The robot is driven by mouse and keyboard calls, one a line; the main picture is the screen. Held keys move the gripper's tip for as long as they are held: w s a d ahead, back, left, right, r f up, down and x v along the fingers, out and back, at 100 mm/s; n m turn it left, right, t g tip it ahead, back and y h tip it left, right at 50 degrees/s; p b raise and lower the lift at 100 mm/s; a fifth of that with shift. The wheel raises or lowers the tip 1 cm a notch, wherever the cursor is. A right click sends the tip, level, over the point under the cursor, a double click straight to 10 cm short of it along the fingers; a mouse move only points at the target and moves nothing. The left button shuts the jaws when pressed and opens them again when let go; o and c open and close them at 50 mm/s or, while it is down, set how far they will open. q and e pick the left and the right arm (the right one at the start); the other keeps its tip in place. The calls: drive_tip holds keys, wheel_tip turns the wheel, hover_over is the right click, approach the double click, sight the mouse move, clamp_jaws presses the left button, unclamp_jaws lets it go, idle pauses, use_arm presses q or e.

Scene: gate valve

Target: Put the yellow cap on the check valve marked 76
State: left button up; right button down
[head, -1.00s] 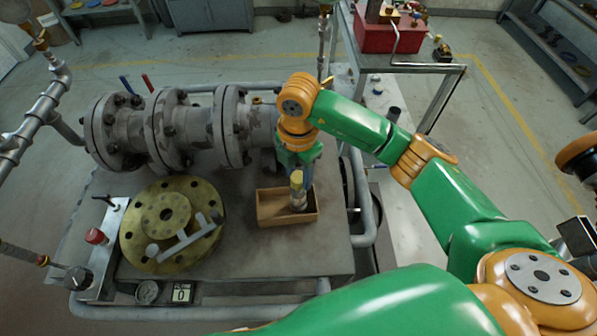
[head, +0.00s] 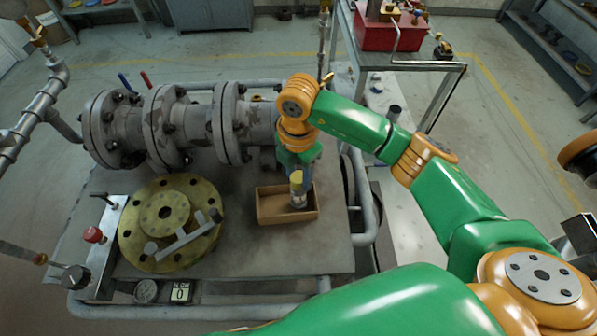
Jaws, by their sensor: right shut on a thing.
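My right gripper (head: 298,172) points down over a small open wooden box (head: 270,208) on the workbench. It is shut on the yellow cap (head: 296,179), though its fingers are hard to make out. A grey cylindrical piece (head: 299,199) shows just below the yellow cap, at the box. I cannot tell whether the two touch. No marking 76 can be read, so I cannot tell which part is that check valve. My left gripper is not in view.
A large flanged grey pipe (head: 185,125) runs behind the box. A brass flange (head: 165,245) with a grey handle lies left of it. A panel with a red knob (head: 93,235) stands farther left.

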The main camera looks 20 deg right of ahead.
drive_tip(key=shift+f+b, duration=0.3)
drive_tip(key=shift+f, duration=0.1)
idle(0.3)
unclamp_jaws()
drive_tip(key=shift+r+p, duration=3.4)
drive_tip(key=shift+r, duration=0.75)
drive_tip(key=shift+f, duration=0.1)
